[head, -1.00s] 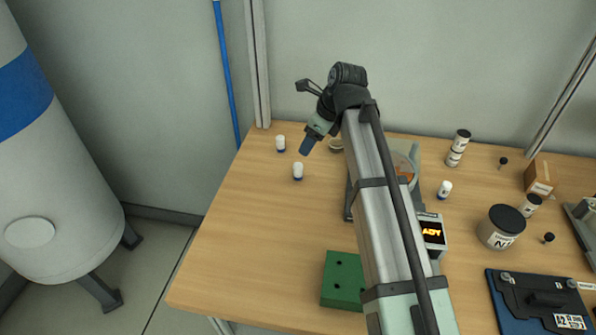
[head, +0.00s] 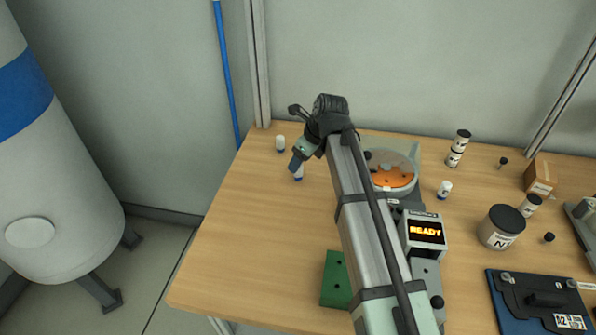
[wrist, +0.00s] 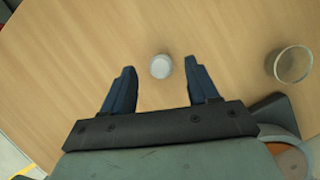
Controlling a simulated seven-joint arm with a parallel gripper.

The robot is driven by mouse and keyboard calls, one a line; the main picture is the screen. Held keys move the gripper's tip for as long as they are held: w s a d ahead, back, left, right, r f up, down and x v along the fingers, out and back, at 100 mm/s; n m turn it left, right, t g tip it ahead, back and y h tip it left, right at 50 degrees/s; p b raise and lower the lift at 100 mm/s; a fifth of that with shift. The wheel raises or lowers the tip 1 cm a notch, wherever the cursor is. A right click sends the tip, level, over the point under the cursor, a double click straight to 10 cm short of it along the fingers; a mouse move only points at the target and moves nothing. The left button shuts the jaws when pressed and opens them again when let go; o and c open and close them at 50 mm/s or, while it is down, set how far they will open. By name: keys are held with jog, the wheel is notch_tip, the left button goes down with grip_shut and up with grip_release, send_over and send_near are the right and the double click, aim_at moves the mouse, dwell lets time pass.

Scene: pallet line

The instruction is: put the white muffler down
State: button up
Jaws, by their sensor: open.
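A small white muffler with a blue lower end stands on the table, mostly hidden behind my gripper (head: 294,165) in the head view, with a bit of it (head: 299,176) showing. In the wrist view a round white top (wrist: 160,67), seemingly this muffler, lies between the two dark blue fingertips of my gripper (wrist: 160,72), with clear gaps on both sides. My gripper is open and points down at it, holding nothing. A second similar white piece (head: 280,143) stands farther back on the table. A third (head: 444,190) stands right of the machine.
A machine with an orange disc (head: 393,177) and a READY display (head: 426,232) stands right of my arm. A clear round dish (wrist: 289,64) is right of my gripper. A green block (head: 334,280) lies near the front. The table's left part is clear.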

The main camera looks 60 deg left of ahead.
jog(key=shift+x, duration=2.5)
jog(key=shift+w+d+f, duration=0.1)
jog(key=shift+d, duration=0.1)
jog(key=shift+c, duration=0.4)
grip_shut()
notch_tip(320, 180, up, 10)
jog(key=shift+r, duration=0.1)
